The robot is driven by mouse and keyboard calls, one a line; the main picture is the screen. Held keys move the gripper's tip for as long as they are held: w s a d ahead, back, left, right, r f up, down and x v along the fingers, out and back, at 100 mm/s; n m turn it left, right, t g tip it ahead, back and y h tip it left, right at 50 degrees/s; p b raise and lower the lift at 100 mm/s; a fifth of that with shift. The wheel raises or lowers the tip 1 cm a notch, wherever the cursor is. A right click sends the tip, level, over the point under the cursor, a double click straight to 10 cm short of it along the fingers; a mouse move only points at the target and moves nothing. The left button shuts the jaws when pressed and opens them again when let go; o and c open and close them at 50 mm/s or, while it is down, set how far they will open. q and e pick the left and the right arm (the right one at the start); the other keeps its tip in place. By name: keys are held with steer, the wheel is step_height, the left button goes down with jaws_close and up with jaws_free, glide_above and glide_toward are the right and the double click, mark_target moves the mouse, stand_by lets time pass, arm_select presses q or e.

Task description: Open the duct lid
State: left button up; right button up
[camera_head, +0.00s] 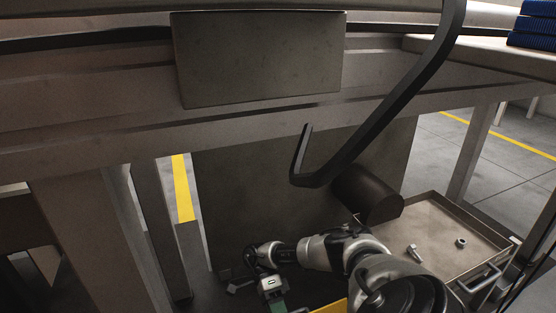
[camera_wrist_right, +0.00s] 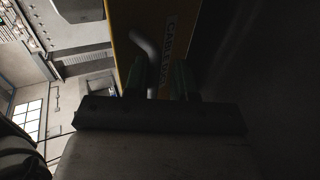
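The duct lid (camera_wrist_right: 130,15) shows in the right wrist view as a yellow panel with a pale label, partly readable as "CABLE D". A bent grey handle (camera_wrist_right: 148,48) stands on it. My right gripper (camera_wrist_right: 158,80) has two green fingers apart, in front of the panel. The handle's lower end lies close to the left finger; I cannot tell if they touch. In the head view my right arm reaches low under the bench, and its gripper (camera_head: 273,303) is cut off by the bottom edge. A yellow strip (camera_head: 332,307) beside it may be the duct. My left gripper is not in view.
A grey bench beam (camera_head: 100,145) with a plate (camera_head: 258,60) spans above my arm. A dark bent bar (camera_head: 385,110) hangs in front. A metal tray (camera_head: 435,225) with a bolt (camera_head: 414,253) and a nut (camera_head: 461,242) stands right. A dark cylinder (camera_head: 365,195) sits beside it.

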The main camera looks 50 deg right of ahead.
steer(key=o, duration=0.3)
steer(key=shift+f, duration=0.25)
steer(key=shift+v, duration=3.8)
